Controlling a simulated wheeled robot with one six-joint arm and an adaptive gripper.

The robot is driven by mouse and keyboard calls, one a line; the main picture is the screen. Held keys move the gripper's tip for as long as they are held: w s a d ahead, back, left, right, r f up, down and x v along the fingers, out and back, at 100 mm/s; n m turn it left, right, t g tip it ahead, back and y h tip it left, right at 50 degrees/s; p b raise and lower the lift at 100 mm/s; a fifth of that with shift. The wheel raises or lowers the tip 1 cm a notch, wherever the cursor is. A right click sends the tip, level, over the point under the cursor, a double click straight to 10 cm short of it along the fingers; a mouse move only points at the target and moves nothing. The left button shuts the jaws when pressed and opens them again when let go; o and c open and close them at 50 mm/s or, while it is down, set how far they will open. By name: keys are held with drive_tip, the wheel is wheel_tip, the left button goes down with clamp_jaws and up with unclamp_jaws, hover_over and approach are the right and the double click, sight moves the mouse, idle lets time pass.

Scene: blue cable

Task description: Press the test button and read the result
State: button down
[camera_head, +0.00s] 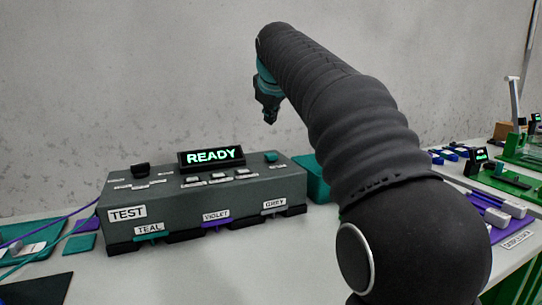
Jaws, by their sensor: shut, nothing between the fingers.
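The test box (200,205) is a dark grey unit on the white table, with a "TEST" label on its front left. Its small display (212,157) reads "READY" in light green letters. A teal button (270,157) sits on top at the right end, and a black knob-like part (140,169) at the left end. Labels "TEAL", "VIOLET" and "GREY" mark the lower front edge. My gripper (269,119) is shut and empty. It points down in the air above the right end of the box, apart from the teal button.
Teal and purple cables (50,235) lie at the left near teal and purple pads. A teal block (313,178) stands behind the box's right end. Green boards and purple parts (495,208) lie at the right. A plain wall stands behind.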

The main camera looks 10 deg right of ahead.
drive_tip(key=b, duration=0.4)
hover_over(271, 155)
wheel_tip(271, 155, down, 5)
drive_tip(key=shift+r, duration=0.15)
drive_tip(key=shift+f+b, duration=0.55)
drive_tip(key=shift+f, duration=0.35)
idle(0.4)
drive_tip(key=shift+f, duration=0.4)
drive_tip(key=shift+f+b, duration=0.55)
idle(0.7)
idle(0.4)
drive_tip(key=shift+r+p, duration=0.95)
drive_tip(key=shift+p, duration=0.1)
drive_tip(key=shift+r, duration=0.1)
